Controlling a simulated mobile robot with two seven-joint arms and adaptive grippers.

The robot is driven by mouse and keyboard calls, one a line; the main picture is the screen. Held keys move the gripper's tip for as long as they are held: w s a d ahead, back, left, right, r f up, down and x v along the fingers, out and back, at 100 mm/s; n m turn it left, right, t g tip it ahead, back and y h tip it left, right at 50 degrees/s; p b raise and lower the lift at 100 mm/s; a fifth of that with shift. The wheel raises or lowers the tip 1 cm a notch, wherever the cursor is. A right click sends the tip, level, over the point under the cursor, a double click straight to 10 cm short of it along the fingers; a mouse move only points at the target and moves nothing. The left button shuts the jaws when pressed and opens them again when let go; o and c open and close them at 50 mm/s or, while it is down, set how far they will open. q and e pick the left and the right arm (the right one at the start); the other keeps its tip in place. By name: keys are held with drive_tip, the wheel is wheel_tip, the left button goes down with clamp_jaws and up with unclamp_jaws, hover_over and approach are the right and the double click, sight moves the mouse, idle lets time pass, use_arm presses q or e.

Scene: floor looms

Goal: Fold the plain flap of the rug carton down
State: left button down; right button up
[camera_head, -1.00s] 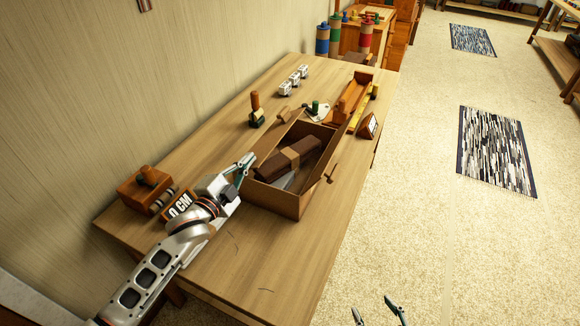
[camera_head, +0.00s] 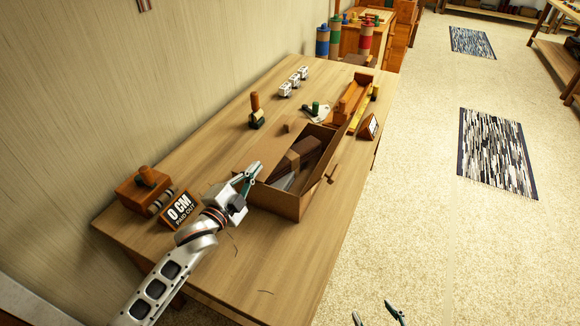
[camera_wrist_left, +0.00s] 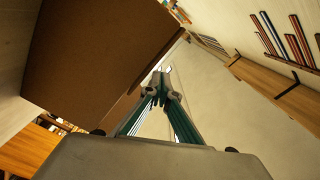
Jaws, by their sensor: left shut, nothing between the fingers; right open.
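The open cardboard rug carton (camera_head: 275,203) stands on the table. A brown rolled rug with a paler band (camera_head: 308,150) lies inside, its left part hidden by a plain tan flap (camera_head: 272,150) on the carton's left side. My left gripper (camera_head: 252,170) is shut and empty at the carton's near left corner, by the flap's near end; contact is unclear. In the left wrist view its closed fingertips (camera_wrist_left: 163,72) are beside a large brown cardboard panel (camera_wrist_left: 95,50). My right gripper (camera_head: 380,312) is open, low over the floor.
A "0 CM" sign (camera_head: 180,210) and a wooden box (camera_head: 145,188) stand left of the gripper. A brush-like tool (camera_head: 256,112), white blocks (camera_head: 293,82) and a wooden tray (camera_head: 352,98) are behind. The table's near part is clear.

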use_arm(q)
drive_tip(key=shift+s+d+r+p, duration=0.1)
drive_tip(key=shift+r+p, duration=0.6)
drive_tip(key=shift+r, duration=0.15)
drive_tip(key=p+v, duration=0.2)
drive_tip(key=v, duration=0.5)
drive_tip(key=shift+f, duration=0.1)
